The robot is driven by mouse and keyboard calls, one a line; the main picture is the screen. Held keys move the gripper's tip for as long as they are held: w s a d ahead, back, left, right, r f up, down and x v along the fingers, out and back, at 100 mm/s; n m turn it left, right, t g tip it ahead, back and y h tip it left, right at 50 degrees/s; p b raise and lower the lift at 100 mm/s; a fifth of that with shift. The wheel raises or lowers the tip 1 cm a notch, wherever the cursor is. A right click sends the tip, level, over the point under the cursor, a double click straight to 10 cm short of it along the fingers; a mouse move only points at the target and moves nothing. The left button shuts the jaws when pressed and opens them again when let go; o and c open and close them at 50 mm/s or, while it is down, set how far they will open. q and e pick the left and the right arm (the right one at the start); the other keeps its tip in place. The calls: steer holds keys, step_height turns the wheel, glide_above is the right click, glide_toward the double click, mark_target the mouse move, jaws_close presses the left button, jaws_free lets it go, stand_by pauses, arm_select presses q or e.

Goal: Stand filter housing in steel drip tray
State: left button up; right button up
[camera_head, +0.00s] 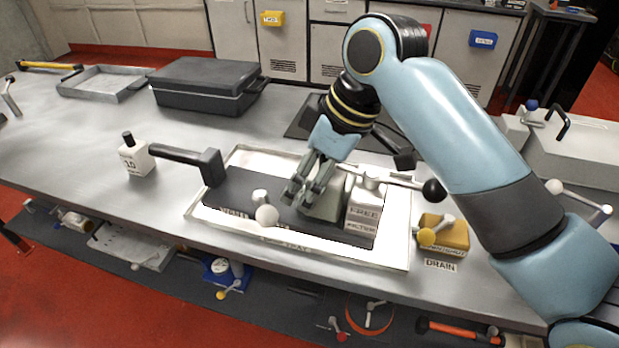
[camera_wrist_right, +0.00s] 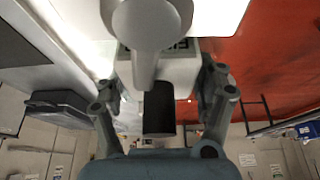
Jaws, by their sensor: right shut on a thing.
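My right gripper (camera_head: 302,196) reaches down over a pale metal tray (camera_head: 396,252), whose front lettering is too blurred to read surely. In the right wrist view, its fingers (camera_wrist_right: 162,95) flank a white body with partly visible "FI" lettering, apparently the filter housing (camera_wrist_right: 182,68), with a dark cylindrical part towards the palm. A pale ball-ended lever (camera_wrist_right: 148,22) stands in front of it. In the head view, the fingers and nearby fittings hide much of the held thing; whether it touches anything below is unclear. My left gripper is out of view.
Inside the front tray lies a dark block (camera_head: 225,188) with a white part marked FREE and FILTER (camera_head: 363,212). A black-topped white bottle (camera_head: 136,156) stands left. Another shallow metal tray (camera_head: 85,92) and a dark lidded case (camera_head: 205,85) are behind. A yellow DRAIN block (camera_head: 450,233) is right.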

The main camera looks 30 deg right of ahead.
steer(key=shift+w+d+r+p, duration=0.1)
steer(key=shift+w+r+p, duration=0.1)
steer(key=shift+r+p, duration=0.3)
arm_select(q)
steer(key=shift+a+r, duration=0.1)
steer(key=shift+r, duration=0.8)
arm_select(e)
steer(key=shift+w+d+f, duration=1.3)
steer(key=shift+w+f, duration=0.1)
steer(key=shift+f, duration=0.45)
steer(key=shift+w+d+f, duration=1.35)
steer(key=shift+w+f, duration=0.1)
steer(key=shift+f, duration=0.45)
steer(key=shift+w+d+f, duration=1.3)
steer(key=shift+w+f, duration=0.1)
steer(key=shift+f, duration=0.45)
steer(key=shift+f, duration=0.1)
steer(key=o, duration=1.8)
steer(key=shift+s, duration=0.1)
steer(key=shift+c, duration=0.2)
steer(key=v, duration=1.2)
